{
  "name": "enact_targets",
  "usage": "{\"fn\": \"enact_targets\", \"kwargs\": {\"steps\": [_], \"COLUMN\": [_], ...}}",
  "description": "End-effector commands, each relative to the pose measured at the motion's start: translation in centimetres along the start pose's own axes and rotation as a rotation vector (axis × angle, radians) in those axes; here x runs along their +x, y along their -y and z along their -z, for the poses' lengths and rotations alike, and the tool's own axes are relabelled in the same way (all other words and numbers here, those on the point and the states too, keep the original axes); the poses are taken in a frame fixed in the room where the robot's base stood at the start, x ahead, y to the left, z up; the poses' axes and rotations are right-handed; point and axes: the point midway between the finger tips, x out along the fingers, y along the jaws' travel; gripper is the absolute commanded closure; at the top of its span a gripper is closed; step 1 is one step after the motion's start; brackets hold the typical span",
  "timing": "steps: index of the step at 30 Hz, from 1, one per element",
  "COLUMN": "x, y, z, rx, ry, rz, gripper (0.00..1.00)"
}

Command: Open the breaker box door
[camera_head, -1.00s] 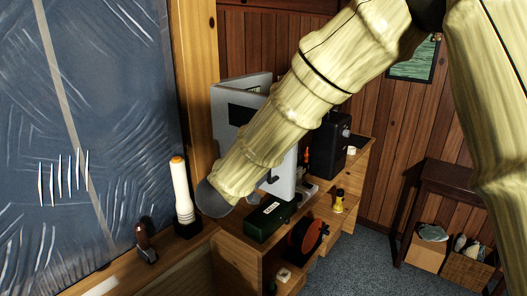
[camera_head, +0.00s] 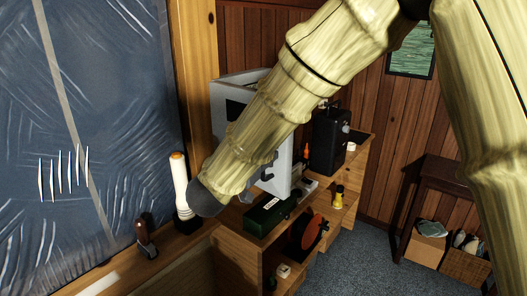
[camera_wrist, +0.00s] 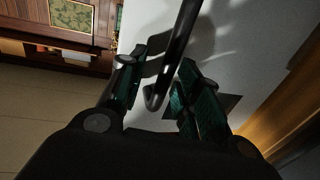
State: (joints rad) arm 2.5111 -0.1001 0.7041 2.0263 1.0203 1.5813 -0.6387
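The breaker box (camera_head: 283,168) is a grey-white metal box on the wooden counter in the head view, largely hidden behind my arm. In the wrist view its pale surface (camera_wrist: 240,45) fills the right half, with a dark bar handle (camera_wrist: 179,55) ending in a hooked lower end. My gripper (camera_wrist: 162,68) is open, with one green-padded finger on each side of the handle. I cannot tell whether either finger touches it. In the head view only a dark part of my gripper (camera_head: 265,168) shows beside my arm, near the box front.
A white cylinder with an orange top (camera_head: 179,185) stands at the window ledge. Open carpet (camera_head: 355,265) lies to the right.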

Motion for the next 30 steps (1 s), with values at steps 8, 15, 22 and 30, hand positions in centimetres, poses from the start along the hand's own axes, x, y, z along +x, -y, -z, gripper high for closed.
{"fn": "enact_targets", "kwargs": {"steps": [8, 15, 22, 30], "x": [-0.5, -3.8, -8.1, -11.3], "y": [0.1, 0.1, 0.1, 0.0], "z": [0.1, 0.1, 0.1, 0.0], "rx": [0.001, 0.0, 0.0, 0.001], "ry": [-0.002, -0.003, -0.002, -0.001], "rz": [0.002, 0.004, 0.003, 0.002], "gripper": [0.67, 0.67, 0.67, 0.67]}}
